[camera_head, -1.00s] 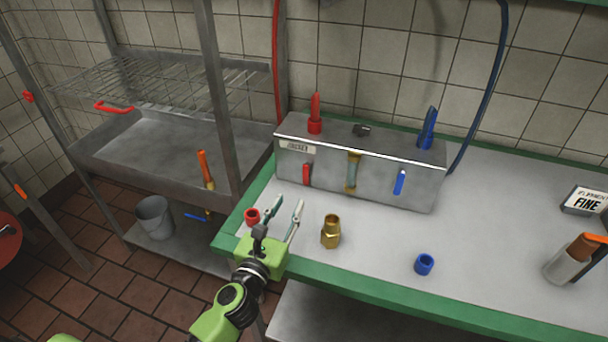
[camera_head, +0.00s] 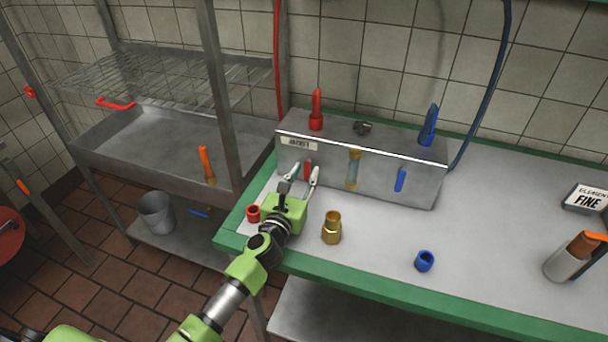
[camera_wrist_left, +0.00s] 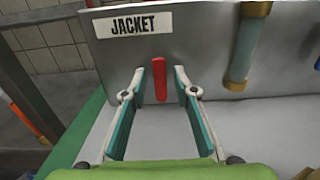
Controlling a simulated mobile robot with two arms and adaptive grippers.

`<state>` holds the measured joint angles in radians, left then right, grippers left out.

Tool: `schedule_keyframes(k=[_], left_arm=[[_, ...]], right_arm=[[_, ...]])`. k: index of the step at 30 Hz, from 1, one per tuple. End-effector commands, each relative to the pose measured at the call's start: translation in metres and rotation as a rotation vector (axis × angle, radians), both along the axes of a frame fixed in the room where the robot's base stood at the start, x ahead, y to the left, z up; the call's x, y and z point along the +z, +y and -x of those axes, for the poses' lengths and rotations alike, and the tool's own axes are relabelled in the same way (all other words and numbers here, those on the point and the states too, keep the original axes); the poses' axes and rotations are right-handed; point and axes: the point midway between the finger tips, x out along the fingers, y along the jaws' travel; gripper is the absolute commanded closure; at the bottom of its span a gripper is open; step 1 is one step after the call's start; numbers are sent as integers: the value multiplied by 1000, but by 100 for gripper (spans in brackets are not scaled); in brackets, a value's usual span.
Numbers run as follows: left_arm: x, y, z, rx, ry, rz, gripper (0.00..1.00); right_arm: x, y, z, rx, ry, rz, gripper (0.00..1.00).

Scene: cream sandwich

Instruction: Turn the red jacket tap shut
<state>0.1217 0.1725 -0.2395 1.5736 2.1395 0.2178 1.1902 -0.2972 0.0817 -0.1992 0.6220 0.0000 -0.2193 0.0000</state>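The red jacket tap is a short upright red lever (camera_head: 307,168) on the front of the grey metal box (camera_head: 428,175), under the JACKET label (camera_head: 298,144). It also shows in the left wrist view (camera_wrist_left: 160,79), upright between my fingers. My left gripper (camera_head: 303,173) is open in front of the box, its fingertips on either side of the lever. In the left wrist view (camera_wrist_left: 160,84) a gap shows between the lever and each finger. Whether the fingertips reach past the lever's face is hard to tell. My right gripper is not in view.
A blue lever (camera_head: 400,180) and a sight tube (camera_head: 352,169) are on the same box front. On the counter stand a red ring (camera_head: 253,213), a brass fitting (camera_head: 332,228) and a blue ring (camera_head: 424,261). A metal rack (camera_head: 221,110) stands close on the left.

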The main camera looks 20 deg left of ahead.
Motion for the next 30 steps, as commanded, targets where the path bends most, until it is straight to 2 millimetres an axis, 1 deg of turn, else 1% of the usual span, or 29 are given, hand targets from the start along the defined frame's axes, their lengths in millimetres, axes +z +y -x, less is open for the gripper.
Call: schedule_keyframes(k=[1, 2, 3, 11, 17, 23, 30], left_arm=[[0, 0, 0, 0, 0, 0, 89], [0, 0, 0, 0, 0, 0, 97], [0, 0, 0, 0, 0, 0, 100], [0, 0, 0, 0, 0, -7, 100], [1, 1, 0, 0, -1, -63, 100], [2, 3, 0, 1, -5, -194, 100], [3, 7, 0, 1, -12, -414, 100]], right_arm=[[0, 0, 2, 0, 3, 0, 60], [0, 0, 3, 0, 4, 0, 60], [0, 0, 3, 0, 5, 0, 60], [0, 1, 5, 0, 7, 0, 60], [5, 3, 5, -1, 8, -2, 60], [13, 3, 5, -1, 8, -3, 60], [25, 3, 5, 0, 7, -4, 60]])
